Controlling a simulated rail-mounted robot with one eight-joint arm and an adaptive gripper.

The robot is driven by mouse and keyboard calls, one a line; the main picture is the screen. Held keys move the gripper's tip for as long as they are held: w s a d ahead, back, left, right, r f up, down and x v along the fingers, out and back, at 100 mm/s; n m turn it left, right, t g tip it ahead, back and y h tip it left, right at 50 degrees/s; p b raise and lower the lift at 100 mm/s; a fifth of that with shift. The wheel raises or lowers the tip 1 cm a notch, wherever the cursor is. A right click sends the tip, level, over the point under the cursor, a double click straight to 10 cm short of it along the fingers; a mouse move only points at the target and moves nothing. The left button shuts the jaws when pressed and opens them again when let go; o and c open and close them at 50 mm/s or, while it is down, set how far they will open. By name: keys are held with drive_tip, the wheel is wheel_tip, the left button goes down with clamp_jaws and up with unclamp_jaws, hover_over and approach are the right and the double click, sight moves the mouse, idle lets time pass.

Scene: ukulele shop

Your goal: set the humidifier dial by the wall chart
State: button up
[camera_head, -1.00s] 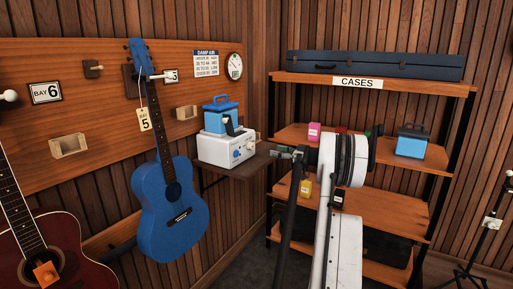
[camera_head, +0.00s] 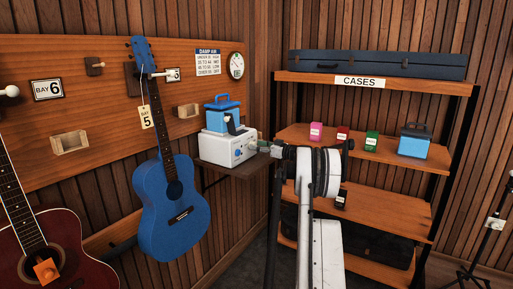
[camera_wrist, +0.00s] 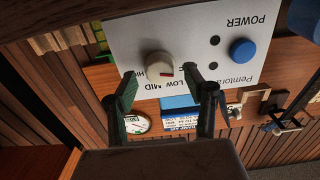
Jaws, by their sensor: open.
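The humidifier (camera_head: 222,150) is a white box on a small wall shelf, with a blue handled tank (camera_head: 222,120) on top. In the wrist view its panel (camera_wrist: 130,30) appears upside down, with a blue POWER button (camera_wrist: 242,51). Its pale round dial (camera_wrist: 157,65) has a red mark and LOW, MID and partly hidden HIGH lettering nearby. My gripper (camera_wrist: 159,76) is open, its fingertips on either side of the dial; contact is unclear. In the head view my gripper (camera_head: 264,147) is at the humidifier's right side. The DAMP AIR chart (camera_head: 208,63) hangs above; its rows are too small to read surely.
A round gauge (camera_head: 236,65) hangs beside the chart. A blue ukulele (camera_head: 172,215) hangs left of the humidifier. The case rack (camera_head: 375,205) stands right, holding small coloured boxes and another blue tank (camera_head: 414,141). My arm crosses in front of the rack.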

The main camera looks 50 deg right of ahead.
drive_tip(key=shift+w, duration=0.45)
drive_tip(key=c, duration=1.1)
